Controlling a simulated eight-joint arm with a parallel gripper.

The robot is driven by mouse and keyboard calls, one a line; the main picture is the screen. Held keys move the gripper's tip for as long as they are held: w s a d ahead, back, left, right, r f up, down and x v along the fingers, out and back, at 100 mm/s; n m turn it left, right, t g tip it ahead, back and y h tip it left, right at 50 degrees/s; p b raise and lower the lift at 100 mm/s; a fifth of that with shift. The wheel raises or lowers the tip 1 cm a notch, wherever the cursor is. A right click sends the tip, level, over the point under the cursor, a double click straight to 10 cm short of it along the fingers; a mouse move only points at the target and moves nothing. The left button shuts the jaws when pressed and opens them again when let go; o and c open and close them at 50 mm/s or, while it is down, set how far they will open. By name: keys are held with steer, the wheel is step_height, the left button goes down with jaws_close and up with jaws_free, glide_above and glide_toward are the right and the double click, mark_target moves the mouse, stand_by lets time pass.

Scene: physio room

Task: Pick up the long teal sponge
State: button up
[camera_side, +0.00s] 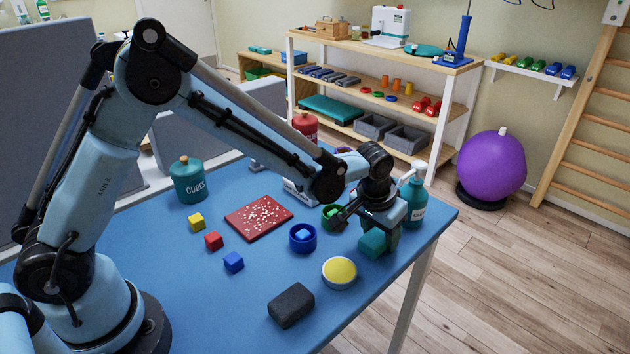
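The teal sponge (372,243) is a block near the right edge of the blue table (190,315). My gripper (382,236) points down right at it, and its lower end overlaps the sponge's upper right part. The gripper hides part of the sponge, so its full length does not show. I cannot tell whether the fingers are closed on it or only around it, nor whether it rests on the table.
Close by are a yellow-topped round tub (339,272), a blue cup (302,238), a green cup (330,214) and a teal pump bottle (414,200). A dark grey block (291,305) lies in front. A red board (258,217), small cubes (234,262) and a teal jar (188,181) stand left.

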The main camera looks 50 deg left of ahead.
mark_target(380, 233)
steer(key=shift+c, duration=1)
steer(key=shift+r, duration=0.1)
steer(key=shift+r, duration=0.65)
step_height(380, 233, up, 3)
steer(key=shift+f, duration=0.1)
steer(key=s+d+r, duration=0.7)
steer(key=s+d, duration=0.1)
steer(key=shift+s+r, duration=0.15)
steer(key=shift+s, duration=0.1)
